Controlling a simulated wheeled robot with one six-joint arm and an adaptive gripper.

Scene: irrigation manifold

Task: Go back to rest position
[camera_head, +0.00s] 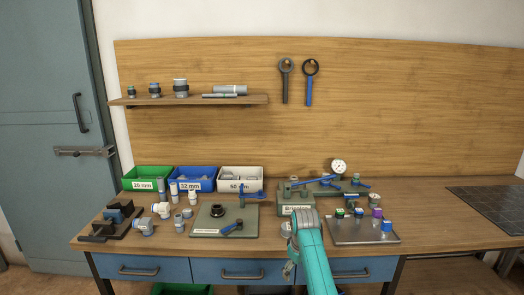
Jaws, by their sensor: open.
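My teal arm (314,262) rises from the bottom of the view in front of the workbench (440,225). My gripper (289,270) shows small and partly hidden at the left side of the arm, by the drawer fronts. It is open, and I see nothing held in it. On the bench behind are a green-grey plate (245,213) with a black round fitting (217,210) and a blue-handled valve (232,228), and a manifold block (296,197) with a blue lever and a gauge (338,166). My arm hides part of the bench's front edge.
Green (148,172), blue (195,172) and white (240,173) bins stand at the back. Loose fittings (162,209) and a dark vise-like fixture (112,220) are at left. A metal tray (350,232) with coloured parts is just right of my arm. Two wrenches (309,82) hang on the backboard.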

